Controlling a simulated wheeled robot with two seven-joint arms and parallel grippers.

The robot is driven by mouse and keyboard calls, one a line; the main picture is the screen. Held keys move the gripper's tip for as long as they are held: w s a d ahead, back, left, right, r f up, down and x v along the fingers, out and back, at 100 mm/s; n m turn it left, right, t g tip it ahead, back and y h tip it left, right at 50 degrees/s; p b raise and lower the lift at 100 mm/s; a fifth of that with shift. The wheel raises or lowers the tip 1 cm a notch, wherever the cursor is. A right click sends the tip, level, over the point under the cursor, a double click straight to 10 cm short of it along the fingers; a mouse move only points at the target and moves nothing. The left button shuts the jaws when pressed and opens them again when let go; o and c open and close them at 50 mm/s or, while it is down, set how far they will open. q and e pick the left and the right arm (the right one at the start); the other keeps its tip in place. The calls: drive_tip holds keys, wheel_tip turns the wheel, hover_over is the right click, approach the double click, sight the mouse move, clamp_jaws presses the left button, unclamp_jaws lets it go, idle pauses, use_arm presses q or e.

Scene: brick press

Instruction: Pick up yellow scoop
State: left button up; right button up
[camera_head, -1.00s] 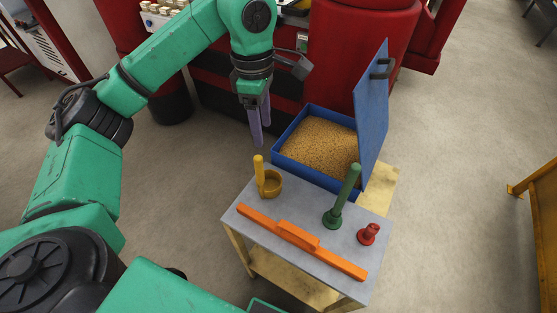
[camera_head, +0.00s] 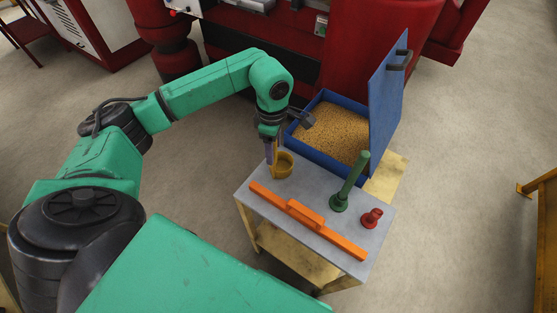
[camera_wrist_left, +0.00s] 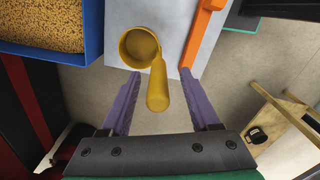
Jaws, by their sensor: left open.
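The yellow scoop (camera_head: 284,168) stands on the left corner of the grey-topped table (camera_head: 236,190), its round cup on the tabletop and its handle pointing up. In the left wrist view the scoop's cup (camera_wrist_left: 139,47) lies just beyond the fingertips, and its handle reaches toward the camera between the fingers. My left gripper (camera_head: 271,152) is at the scoop's handle, pointing down. In the left wrist view its two purple fingers (camera_wrist_left: 160,78) are open, one on each side of the handle, with a gap on both sides. My right gripper is not in view.
An orange bar tool (camera_head: 306,214), a green tool with an upright handle (camera_head: 349,186) and a small red piece (camera_head: 371,218) stand on the table. A blue bin (camera_head: 313,154) of tan grains with its lid raised is behind. Red machinery (camera_head: 357,50) stands farther back.

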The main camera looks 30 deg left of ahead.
use_arm(q)
drive_tip(key=shift+c, duration=0.6)
drive_tip(key=shift+w+f, duration=0.1)
drive_tip(key=shift+w, duration=0.05)
clamp_jaws()
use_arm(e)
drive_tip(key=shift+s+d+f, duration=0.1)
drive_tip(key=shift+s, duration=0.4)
